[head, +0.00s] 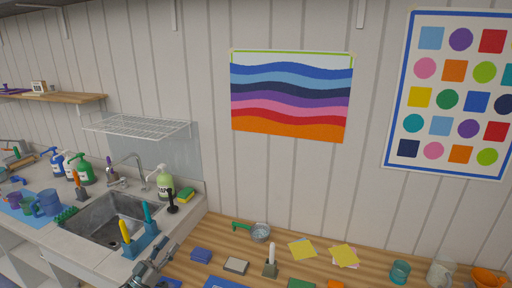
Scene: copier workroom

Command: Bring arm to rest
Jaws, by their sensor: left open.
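My left gripper (148,272) shows at the bottom of the head view, left of centre. It is open, and I see nothing held in it. It is in front of the sink counter's right end, near the left end of the wooden worktop (215,235). A blue holder with a yellow-handled and a teal-handled tool (140,243) stands just beyond it. How far apart they are is hard to tell. My right gripper is not in view.
A metal sink (100,215) with bottles around it is at left. A wire rack (137,127) hangs above the sink.

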